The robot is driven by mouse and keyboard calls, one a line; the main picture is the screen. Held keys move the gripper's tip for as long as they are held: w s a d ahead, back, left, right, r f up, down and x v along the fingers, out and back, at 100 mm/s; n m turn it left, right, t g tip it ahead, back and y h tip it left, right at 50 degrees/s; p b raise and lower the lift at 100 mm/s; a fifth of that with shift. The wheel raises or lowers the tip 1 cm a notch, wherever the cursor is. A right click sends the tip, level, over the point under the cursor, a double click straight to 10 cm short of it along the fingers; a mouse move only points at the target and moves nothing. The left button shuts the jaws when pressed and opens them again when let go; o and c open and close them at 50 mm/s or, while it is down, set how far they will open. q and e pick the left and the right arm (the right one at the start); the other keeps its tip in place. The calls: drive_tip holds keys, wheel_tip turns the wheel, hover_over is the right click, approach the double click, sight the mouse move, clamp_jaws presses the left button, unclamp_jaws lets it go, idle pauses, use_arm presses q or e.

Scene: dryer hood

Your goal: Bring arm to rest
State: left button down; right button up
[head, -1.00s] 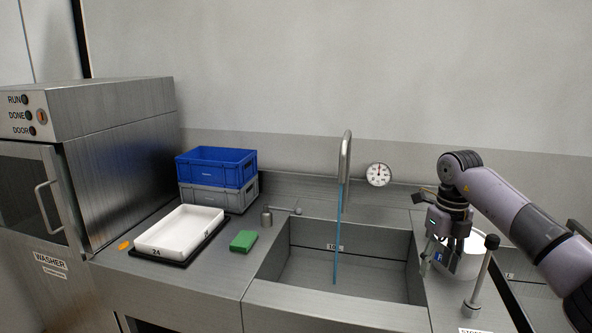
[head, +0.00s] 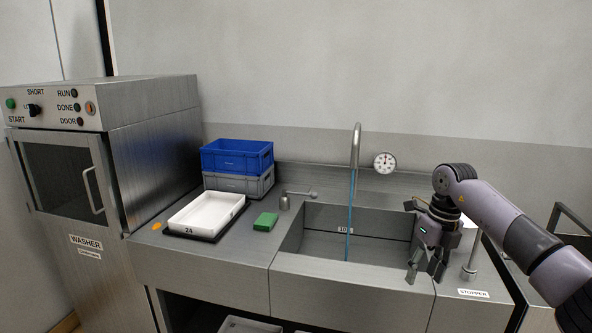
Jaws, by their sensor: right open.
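My right arm comes in from the right edge and bends down at the wrist. My right gripper (head: 426,270) is open, with its fingers pointing down over the right rim of the steel sink (head: 350,243). I see nothing between its fingers. A lever with a knob (head: 471,263) stands just to the right of the gripper, above a STOPPER label (head: 473,292). I cannot tell the exact gap between gripper and lever. My left gripper is not in view.
A stream of water (head: 350,215) falls from the tap (head: 356,145) into the sink. To the left are a green sponge (head: 265,222), a white tray (head: 206,211), stacked blue (head: 237,157) and grey (head: 238,186) crates and the washer (head: 150,150). The counter's front strip is clear.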

drive_tip(key=a+f+m+t+y, duration=0.2)
drive_tip(key=a+f+m+y, duration=0.3)
drive_tip(key=a+f+y, duration=1)
drive_tip(key=s+a+f+m+t+h, duration=0.1)
drive_tip(key=a+f+m+t+h, duration=0.1)
drive_tip(key=f+m+t, duration=0.35)
drive_tip(key=s+a+f+m+t+h, duration=0.1)
drive_tip(key=a+f+m+t+h, duration=0.1)
drive_tip(key=f+m, duration=0.6)
drive_tip(key=s+d+f+m+h, duration=0.5)
drive_tip(key=s+f, duration=0.4)
drive_tip(key=f, duration=0.4)
drive_tip(key=s+d+f+m+h, duration=0.4)
drive_tip(key=s+d+f+m, duration=0.2)
drive_tip(key=s+f, duration=0.5)
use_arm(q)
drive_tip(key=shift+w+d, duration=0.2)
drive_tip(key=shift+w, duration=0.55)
use_arm(e)
drive_tip(key=s+d+f+m+g+h, duration=0.1)
drive_tip(key=s+f, duration=0.3)
drive_tip(key=s, duration=0.7)
drive_tip(key=s+d+f+m+g+h, duration=0.1)
drive_tip(key=s+f+m+g, duration=0.3)
drive_tip(key=s, duration=0.7)
drive_tip(key=s+d+f+m+g+h, duration=0.1)
drive_tip(key=s+f, duration=0.5)
drive_tip(key=s, duration=0.6)
drive_tip(key=shift+m+g, duration=0.75)
drive_tip(key=shift+g, duration=0.5)
